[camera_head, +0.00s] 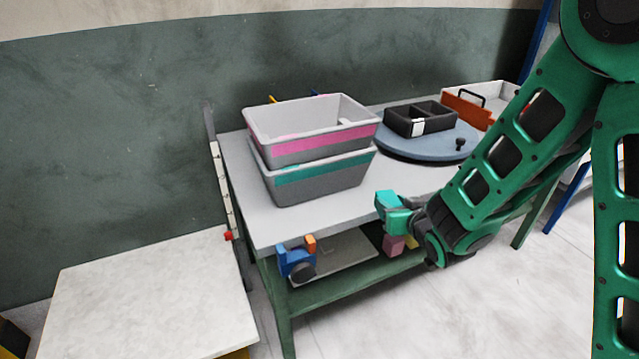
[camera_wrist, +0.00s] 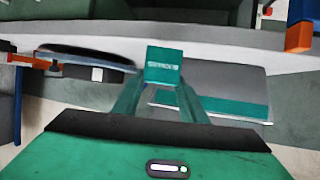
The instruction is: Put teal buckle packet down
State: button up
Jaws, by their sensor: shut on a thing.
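The teal buckle packet (camera_wrist: 164,66) is a small teal block with pale lettering, held between the fingers of my gripper (camera_wrist: 160,92) in the wrist view. In the head view the packet (camera_head: 387,199) shows at the end of my arm, by the front edge of the grey table (camera_head: 330,216). My gripper (camera_head: 396,214) is shut on it. I cannot tell from these frames whether the packet touches the tabletop.
Two stacked grey bins, one with a pink band (camera_head: 325,141) and one with a teal band (camera_head: 318,180), stand on the table. A blue-grey turntable (camera_head: 412,152) bears a black divided tray (camera_head: 418,120). Bare tabletop lies before the bins.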

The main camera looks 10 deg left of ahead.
jog(key=s+a+r+n+g+y, duration=0.1)
jog(key=s+a+r, duration=0.3)
jog(key=a, duration=0.3)
jog(key=s+a+r+n+y, duration=0.2)
jog(key=s+a+r, duration=0.25)
jog(key=a, duration=0.35)
jog(key=w+f, duration=0.2)
jog(key=w, duration=0.1)
jog(key=w+f, duration=0.3)
jog(key=w, duration=0.1)
jog(key=w+a+f, duration=0.1)
jog(key=w+f, duration=0.1)
jog(key=w, duration=0.1)
jog(key=shift+w+f, duration=0.45)
jog(key=shift+f, duration=1.95)
jog(key=o, duration=1.1)
jog(key=shift+o, duration=0.2)
jog(key=shift+r, duration=0.1)
